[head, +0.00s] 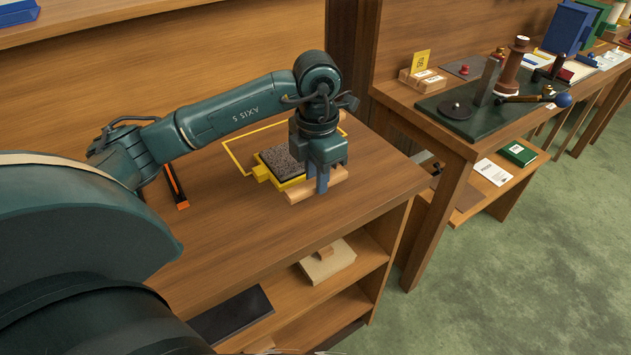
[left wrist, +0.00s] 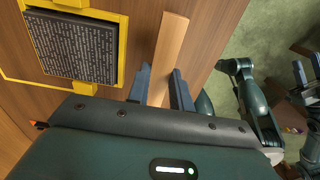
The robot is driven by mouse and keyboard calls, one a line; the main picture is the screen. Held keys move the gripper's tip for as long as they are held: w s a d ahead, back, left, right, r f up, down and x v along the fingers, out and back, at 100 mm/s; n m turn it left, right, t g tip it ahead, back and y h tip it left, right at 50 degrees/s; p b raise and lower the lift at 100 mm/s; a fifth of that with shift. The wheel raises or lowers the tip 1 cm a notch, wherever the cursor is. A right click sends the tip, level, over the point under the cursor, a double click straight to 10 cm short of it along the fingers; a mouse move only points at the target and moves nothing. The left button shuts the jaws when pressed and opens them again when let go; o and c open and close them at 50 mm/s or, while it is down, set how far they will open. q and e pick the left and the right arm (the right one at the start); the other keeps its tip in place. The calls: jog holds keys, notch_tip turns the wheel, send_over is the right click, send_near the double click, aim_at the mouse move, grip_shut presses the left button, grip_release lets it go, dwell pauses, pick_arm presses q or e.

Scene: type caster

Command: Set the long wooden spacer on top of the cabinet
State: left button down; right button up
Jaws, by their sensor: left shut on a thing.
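The long wooden spacer (head: 331,186) is a pale, straight wooden bar. My left gripper (head: 321,185) points down and is shut on it. In the left wrist view the spacer (left wrist: 170,50) runs between the two blue-grey fingers (left wrist: 162,90) and reaches away past their tips. The cabinet (head: 240,230) is a wooden unit with a flat top and open shelves. The spacer is over the cabinet top near its right edge; I cannot tell whether it touches the top. The gripper hides its middle in the head view.
A yellow-framed block with a dark speckled top (head: 281,163) lies close beside the spacer, near a yellow outline (head: 240,163). An orange-and-black bar (head: 176,187) lies further left. A pale block (head: 327,262) sits on a shelf below. The front cabinet top is clear. A cluttered bench (head: 440,140) stands right.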

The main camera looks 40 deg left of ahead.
pick_arm(q)
notch_tip(320, 180, down, 2)
jog(key=shift+f, duration=0.15)
jog(key=shift+f, duration=0.25)
jog(key=c, duration=1.2)
grip_release()
jog(key=shift+r, duration=0.1)
jog(key=shift+c, duration=0.2)
jog(key=shift+r, duration=0.15)
notch_tip(320, 180, up, 12)
